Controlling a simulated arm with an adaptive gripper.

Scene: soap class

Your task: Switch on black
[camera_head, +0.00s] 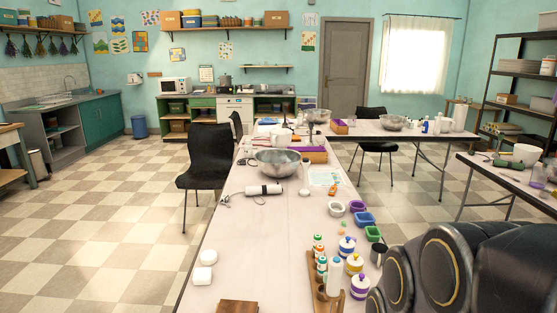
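Black could fit more than one thing here. A second device, dark with a pale end (508,164), lies on the right table. No switch can be made out on either one. My black arm fills the lower right corner of the head view. My gripper is outside the picture.
The long table (225,255) holds a steel bowl (278,162), small coloured tubs (364,219), a wooden rack (328,300) of small bottles and white soap pieces (208,257). Its left front part is mostly clear. A black chair (209,158) stands at the left.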

